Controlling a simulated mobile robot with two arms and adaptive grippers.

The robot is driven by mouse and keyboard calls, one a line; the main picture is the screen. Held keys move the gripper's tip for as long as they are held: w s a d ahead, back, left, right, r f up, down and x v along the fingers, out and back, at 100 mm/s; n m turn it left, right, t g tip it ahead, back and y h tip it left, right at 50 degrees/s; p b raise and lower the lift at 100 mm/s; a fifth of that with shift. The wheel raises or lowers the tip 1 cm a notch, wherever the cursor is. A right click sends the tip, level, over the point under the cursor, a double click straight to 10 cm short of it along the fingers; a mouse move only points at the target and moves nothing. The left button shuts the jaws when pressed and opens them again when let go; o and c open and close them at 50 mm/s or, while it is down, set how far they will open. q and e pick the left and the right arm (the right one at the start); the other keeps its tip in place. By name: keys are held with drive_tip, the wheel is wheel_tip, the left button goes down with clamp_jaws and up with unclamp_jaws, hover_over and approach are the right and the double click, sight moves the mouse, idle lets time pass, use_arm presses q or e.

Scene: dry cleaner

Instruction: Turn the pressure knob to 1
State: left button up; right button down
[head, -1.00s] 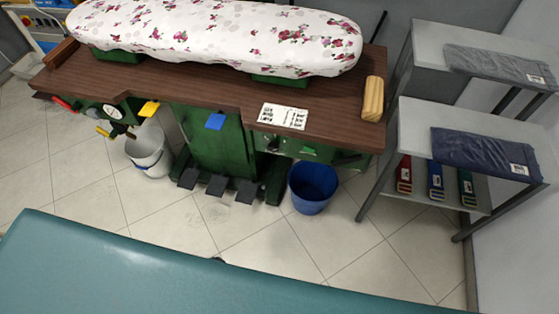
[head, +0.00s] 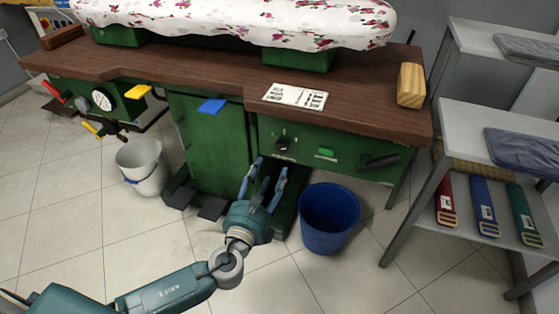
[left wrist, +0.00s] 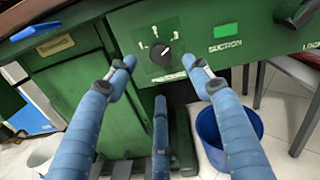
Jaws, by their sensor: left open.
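The small black knob (head: 283,144) sits on the green front panel under the brown tabletop. In the left wrist view the knob (left wrist: 160,54) has a pale pointer mark and white markings around it; the label below is too unclear to read fully. My left gripper (head: 265,176) is open with blue fingers, below and in front of the knob. In the left wrist view, the gripper (left wrist: 160,72) has its fingertips spread to either side of the knob, apart from it, with a third finger below. My right gripper is out of view.
A green button (left wrist: 223,31) labelled SUCTION and a black handle (head: 378,161) are to the knob's right. A blue bucket (head: 329,218) stands on the floor below. A grey shelf rack (head: 425,200) stands at right. Blue and yellow tabs stick out at left.

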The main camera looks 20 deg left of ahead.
sight(281, 149)
use_arm(q)
drive_tip(key=w+b, duration=0.1)
drive_tip(key=w, duration=0.9)
drive_tip(key=shift+w, duration=0.2)
drive_tip(key=shift+c, duration=0.5)
drive_tip(key=c, duration=1)
